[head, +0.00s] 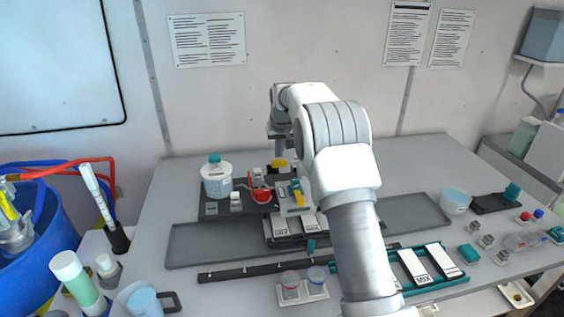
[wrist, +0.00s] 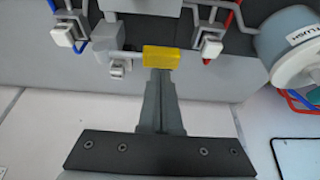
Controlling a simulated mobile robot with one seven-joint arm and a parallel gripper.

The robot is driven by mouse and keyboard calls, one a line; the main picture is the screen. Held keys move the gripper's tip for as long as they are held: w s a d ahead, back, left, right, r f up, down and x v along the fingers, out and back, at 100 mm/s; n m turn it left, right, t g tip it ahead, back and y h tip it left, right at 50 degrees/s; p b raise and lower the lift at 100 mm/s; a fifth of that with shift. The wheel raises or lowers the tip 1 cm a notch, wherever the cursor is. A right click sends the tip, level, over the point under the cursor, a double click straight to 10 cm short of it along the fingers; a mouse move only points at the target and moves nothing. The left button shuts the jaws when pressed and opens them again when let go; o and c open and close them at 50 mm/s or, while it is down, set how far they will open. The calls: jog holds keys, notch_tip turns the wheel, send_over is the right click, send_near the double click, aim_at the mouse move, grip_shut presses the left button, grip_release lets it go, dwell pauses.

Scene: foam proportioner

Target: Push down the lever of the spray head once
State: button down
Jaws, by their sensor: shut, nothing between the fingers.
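A yellow block (wrist: 161,58) sits on the end of a grey bar in the wrist view, and this looks like the spray head's lever. The bar runs left to a grey body (wrist: 115,42). My gripper (wrist: 159,74) is shut and empty, its fingertips right at the near edge of the yellow block. I cannot tell whether they touch it or are above it. In the head view, the yellow block (head: 280,163) shows just below my gripper (head: 280,151), at the back of the dark equipment plate. My wrist hides part of the spot.
A white tub with a teal cap (head: 216,181) stands left of the spray head; a tub marked FLUSH (wrist: 297,42) is close by in the wrist view. Clips with blue and red tubes (wrist: 211,44) flank the lever. A grey tray (head: 210,245) lies in front.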

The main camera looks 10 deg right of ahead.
aim_at(279, 161)
jog(key=shift+f+b, duration=1)
jog(key=shift+f, duration=0.8)
notch_tip(279, 161, up, 8)
jog(key=p, duration=0.6)
jog(key=shift+r, duration=0.1)
dwell(0.7)
